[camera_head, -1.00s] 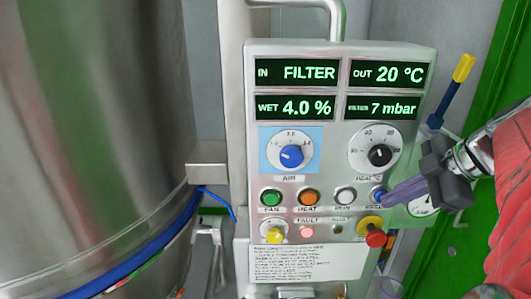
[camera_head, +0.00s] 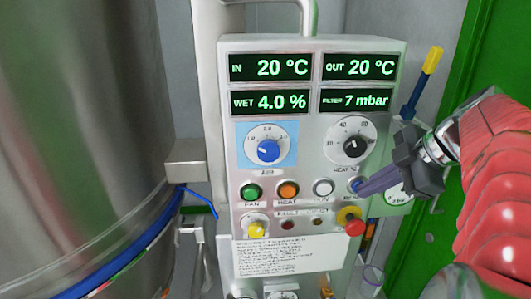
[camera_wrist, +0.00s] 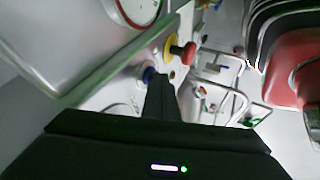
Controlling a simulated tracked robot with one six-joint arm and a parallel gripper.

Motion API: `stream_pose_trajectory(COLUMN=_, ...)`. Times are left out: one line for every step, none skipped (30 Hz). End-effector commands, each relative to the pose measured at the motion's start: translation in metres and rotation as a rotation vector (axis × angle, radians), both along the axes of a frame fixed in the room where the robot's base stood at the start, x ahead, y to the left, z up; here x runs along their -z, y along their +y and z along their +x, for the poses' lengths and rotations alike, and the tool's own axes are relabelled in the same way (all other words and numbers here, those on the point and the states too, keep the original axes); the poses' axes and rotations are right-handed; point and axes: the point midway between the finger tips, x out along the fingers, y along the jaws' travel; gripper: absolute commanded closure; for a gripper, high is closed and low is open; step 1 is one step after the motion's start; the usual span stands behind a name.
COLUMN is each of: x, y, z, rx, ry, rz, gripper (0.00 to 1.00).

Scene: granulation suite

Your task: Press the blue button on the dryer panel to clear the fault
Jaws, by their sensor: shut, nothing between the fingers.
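The dryer panel (camera_head: 310,130) is a light metal box facing me. Its displays read IN 20 °C, OUT 20 °C, WET 4.0 % and 7 mbar. The blue button (camera_head: 355,183) is at the right end of the button row, partly covered by my fingertips. The fault lamp (camera_head: 288,225) is dark. My gripper (camera_head: 361,190) is shut and empty, its tips at the blue button; I cannot tell whether they touch. In the wrist view the blue button (camera_wrist: 149,75) shows just beside the tips of my gripper (camera_wrist: 158,80).
A red mushroom button on a yellow base (camera_head: 354,227) sits just below my fingertips. Green (camera_head: 251,191), orange (camera_head: 288,190) and white (camera_head: 323,188) buttons are to the left. A large steel vessel (camera_head: 80,130) fills the left.

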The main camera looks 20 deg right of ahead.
Motion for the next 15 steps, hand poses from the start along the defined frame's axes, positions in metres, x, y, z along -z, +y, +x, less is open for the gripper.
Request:
stream_pose_trajectory(x=-0.001, y=0.002, z=-0.006, rx=0.001, ry=0.001, rz=-0.002, gripper=1.00)
stream_pose_trajectory(x=-0.001, y=0.004, z=-0.009, rx=0.000, ry=0.001, rz=-0.001, gripper=1.00)
stream_pose_trajectory(x=0.000, y=0.005, z=-0.013, rx=-0.001, ry=0.004, rz=0.000, gripper=1.00)
stream_pose_trajectory(x=0.000, y=0.006, z=-0.016, rx=-0.001, ry=0.005, rz=0.001, gripper=1.00)
stream_pose_trajectory(x=0.000, y=0.008, z=-0.019, rx=-0.001, ry=0.005, rz=0.001, gripper=1.00)
stream_pose_trajectory(x=-0.005, y=0.005, z=-0.022, rx=0.001, ry=0.004, rz=-0.001, gripper=1.00)
stream_pose_trajectory(x=-0.009, y=0.004, z=-0.025, rx=0.001, ry=0.005, rz=0.001, gripper=1.00)
stream_pose_trajectory(x=-0.012, y=0.002, z=-0.027, rx=0.002, ry=0.005, rz=-0.001, gripper=1.00)
stream_pose_trajectory(x=-0.017, y=0.002, z=-0.031, rx=0.001, ry=0.005, rz=0.000, gripper=1.00)
stream_pose_trajectory(x=-0.021, y=0.001, z=-0.033, rx=0.000, ry=0.006, rz=-0.001, gripper=1.00)
stream_pose_trajectory(x=-0.024, y=0.000, z=-0.036, rx=-0.001, ry=0.006, rz=-0.001, gripper=1.00)
stream_pose_trajectory(x=-0.030, y=-0.002, z=-0.039, rx=-0.001, ry=0.006, rz=-0.001, gripper=1.00)
stream_pose_trajectory(x=-0.033, y=-0.002, z=-0.042, rx=-0.002, ry=0.006, rz=-0.001, gripper=1.00)
stream_pose_trajectory(x=-0.037, y=-0.003, z=-0.044, rx=-0.003, ry=0.007, rz=0.000, gripper=1.00)
stream_pose_trajectory(x=-0.043, y=-0.005, z=-0.048, rx=-0.003, ry=0.006, rz=-0.002, gripper=1.00)
